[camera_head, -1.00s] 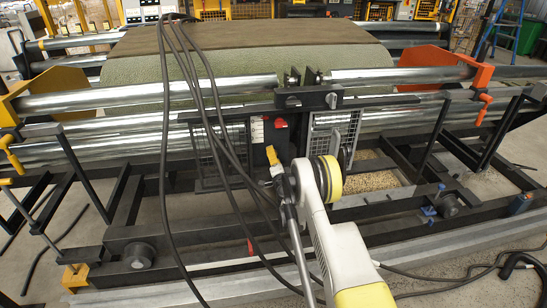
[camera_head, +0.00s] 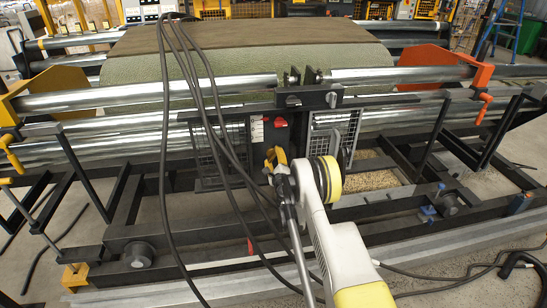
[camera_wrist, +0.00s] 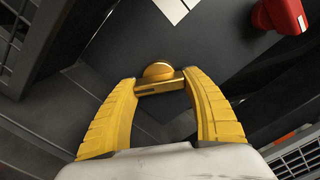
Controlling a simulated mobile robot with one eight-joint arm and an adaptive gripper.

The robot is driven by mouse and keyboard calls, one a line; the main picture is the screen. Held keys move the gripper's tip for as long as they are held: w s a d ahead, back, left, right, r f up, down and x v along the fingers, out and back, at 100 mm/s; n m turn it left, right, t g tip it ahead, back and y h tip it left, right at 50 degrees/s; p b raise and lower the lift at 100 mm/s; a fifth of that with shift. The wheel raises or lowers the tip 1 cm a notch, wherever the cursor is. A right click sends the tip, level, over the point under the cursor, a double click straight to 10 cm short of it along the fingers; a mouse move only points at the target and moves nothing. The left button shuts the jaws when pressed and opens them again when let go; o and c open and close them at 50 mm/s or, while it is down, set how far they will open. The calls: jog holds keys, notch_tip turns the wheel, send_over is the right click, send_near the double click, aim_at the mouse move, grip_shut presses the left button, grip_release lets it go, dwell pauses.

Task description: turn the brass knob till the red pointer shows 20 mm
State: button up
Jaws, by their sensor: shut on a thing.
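The brass knob (camera_wrist: 158,70) shows in the wrist view as a round gold disc with a flat bar, in front of a dark panel (camera_wrist: 140,35). My gripper (camera_wrist: 160,79) has its two yellow fingers on either side of the bar, shut on the knob. In the head view my gripper (camera_head: 276,157) is at the dark panel, and the knob cannot be made out behind the fingers. A white scale plate (camera_head: 257,129) with a little red on it sits above the gripper. The pointer's reading is too small to tell.
A red part (camera_head: 280,122) sits right of the scale, and shows in the wrist view (camera_wrist: 283,14). Wire mesh guards (camera_head: 333,130) flank the panel. Black cables (camera_head: 205,110) hang down left of my gripper. Steel rollers (camera_head: 150,92) and a turf roll (camera_head: 240,65) lie behind.

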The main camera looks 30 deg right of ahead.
jog(key=m, duration=0.5)
jog(key=shift+w+a, duration=0.1)
jog(key=shift+m, duration=0.3)
dwell(0.4)
jog(key=o, duration=1.2)
jog(key=v, duration=0.7)
jog(key=shift+s, duration=0.3)
